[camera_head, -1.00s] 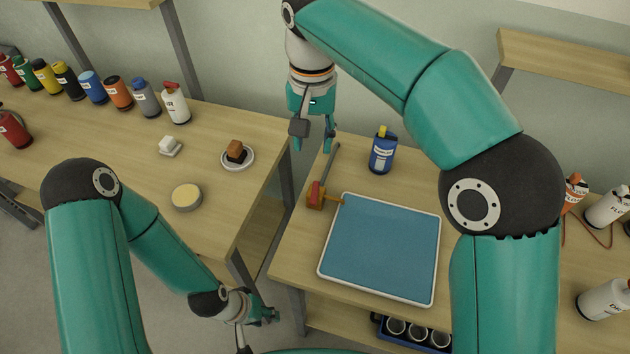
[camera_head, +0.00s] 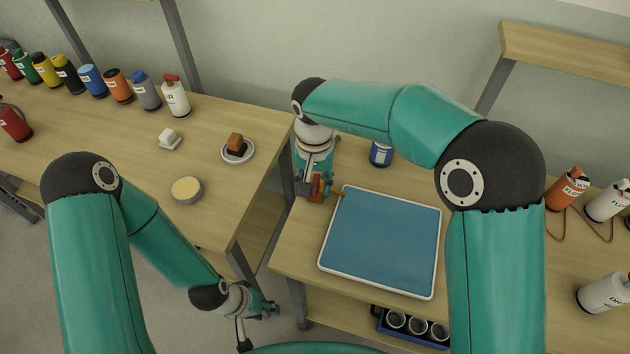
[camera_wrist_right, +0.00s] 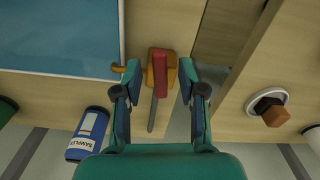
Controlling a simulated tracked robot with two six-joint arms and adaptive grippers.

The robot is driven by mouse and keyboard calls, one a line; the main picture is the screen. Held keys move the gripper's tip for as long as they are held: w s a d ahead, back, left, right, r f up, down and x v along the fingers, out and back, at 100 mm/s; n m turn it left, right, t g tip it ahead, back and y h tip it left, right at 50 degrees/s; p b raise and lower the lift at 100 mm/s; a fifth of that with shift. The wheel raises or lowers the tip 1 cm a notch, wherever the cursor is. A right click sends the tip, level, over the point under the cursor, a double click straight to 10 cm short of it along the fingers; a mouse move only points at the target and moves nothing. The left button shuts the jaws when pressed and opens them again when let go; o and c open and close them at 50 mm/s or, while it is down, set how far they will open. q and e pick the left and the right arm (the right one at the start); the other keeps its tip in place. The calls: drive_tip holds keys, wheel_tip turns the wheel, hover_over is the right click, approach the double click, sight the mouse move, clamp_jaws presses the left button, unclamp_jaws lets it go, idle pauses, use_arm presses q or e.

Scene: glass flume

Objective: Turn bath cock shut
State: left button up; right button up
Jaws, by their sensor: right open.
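The bath (camera_head: 380,243) is a blue-filled tray with a white rim on the right table. Its cock has a brass body (camera_wrist_right: 153,75) and a red handle (camera_wrist_right: 160,70), with a short spout towards the bath in the wrist view. The handle lies crosswise to the spout there. My right gripper (camera_head: 315,190) is over the cock and partly hides it in the head view. In the wrist view the right gripper (camera_wrist_right: 160,73) is open, one finger on each side of the handle, with gaps visible. My left gripper (camera_head: 270,309) hangs low by the left table; its opening is unclear.
A grey rod (camera_wrist_right: 151,115) runs from the cock. A blue labelled bottle (camera_head: 381,154) stands behind the bath. A gap separates the two tables. The left table (camera_head: 95,165) holds several bottles, a plate (camera_head: 238,152) with a brown block, and a round tin (camera_head: 187,190).

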clamp_jaws()
drive_tip(key=shift+d+n, duration=0.1)
drive_tip(key=shift+n, duration=0.3)
drive_tip(key=n, duration=0.1)
drive_tip(key=d+n, duration=0.1)
drive_tip(key=n, duration=0.5)
drive_tip(key=shift+w+d+p, duration=0.2)
drive_tip(key=shift+d+p, duration=0.1)
drive_tip(key=shift+d, duration=0.1)
drive_tip(key=n, duration=0.3)
drive_tip(key=n+p, duration=0.1)
drive_tip(key=shift+w+d, duration=0.4)
drive_tip(key=shift+w+d+n+p, duration=0.15)
drive_tip(key=shift+w+n+p, duration=0.1)
drive_tip(key=shift+n, duration=0.8)
drive_tip(key=shift+w+d+n+p, duration=0.1)
drive_tip(key=shift+w+n+p, duration=0.1)
drive_tip(key=shift+n, duration=0.85)
